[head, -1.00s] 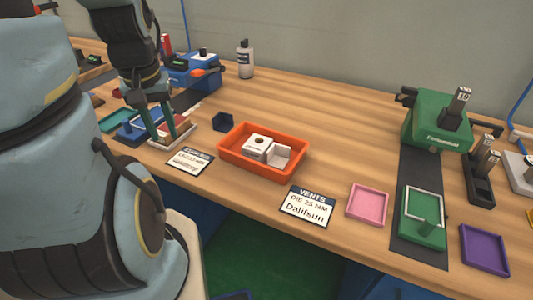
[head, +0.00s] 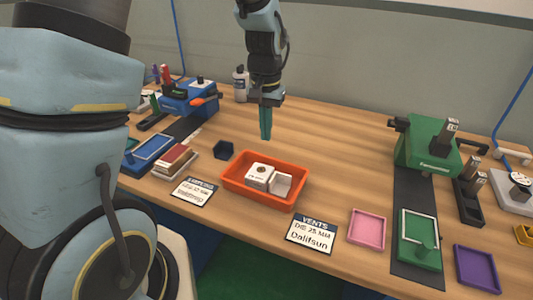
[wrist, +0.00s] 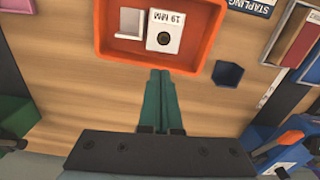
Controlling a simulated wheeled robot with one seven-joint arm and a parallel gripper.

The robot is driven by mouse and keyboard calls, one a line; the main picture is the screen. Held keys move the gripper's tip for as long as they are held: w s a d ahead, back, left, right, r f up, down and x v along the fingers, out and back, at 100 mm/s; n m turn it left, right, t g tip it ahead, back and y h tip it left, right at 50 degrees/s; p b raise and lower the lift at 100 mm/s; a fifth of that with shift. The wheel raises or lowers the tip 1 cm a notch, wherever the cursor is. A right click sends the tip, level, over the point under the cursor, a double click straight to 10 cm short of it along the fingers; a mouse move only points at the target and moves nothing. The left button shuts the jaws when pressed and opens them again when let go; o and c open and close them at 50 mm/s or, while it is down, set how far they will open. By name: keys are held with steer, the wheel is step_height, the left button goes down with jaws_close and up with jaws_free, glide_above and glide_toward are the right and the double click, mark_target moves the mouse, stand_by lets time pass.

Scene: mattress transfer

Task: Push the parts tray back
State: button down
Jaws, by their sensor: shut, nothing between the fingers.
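The parts tray is an orange open tray (head: 232,185) on the wooden bench, near its front edge. It holds a white box with a dark round mark (head: 260,176) and a smaller white block (head: 281,184). My gripper (head: 266,138) has green fingers that are shut and empty, pointing down behind the tray in the head view. In the wrist view the orange tray (wrist: 205,42) lies just past the fingertips (wrist: 160,72). I cannot tell the exact height of the fingertips over the bench.
A small dark blue cup (head: 223,150) stands left of the tray, near a stack of reddish parts (head: 175,160). Sign cards (head: 312,235) lie at the front edge. A pink tray (head: 367,227) and a green machine (head: 428,148) stand right. The bench behind the tray is mostly clear.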

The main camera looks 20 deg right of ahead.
mark_target(272, 161)
steer(key=f+p, duration=0.1)
steer(key=f, duration=0.2)
steer(key=d+f, duration=0.1)
steer(key=f, duration=0.2)
steer(key=f+p, duration=0.1)
steer(key=f, duration=0.3)
steer(key=shift+s+d+f+p, duration=0.1)
steer(key=shift+s+d+p, duration=0.15)
steer(key=shift+d+p, duration=0.05)
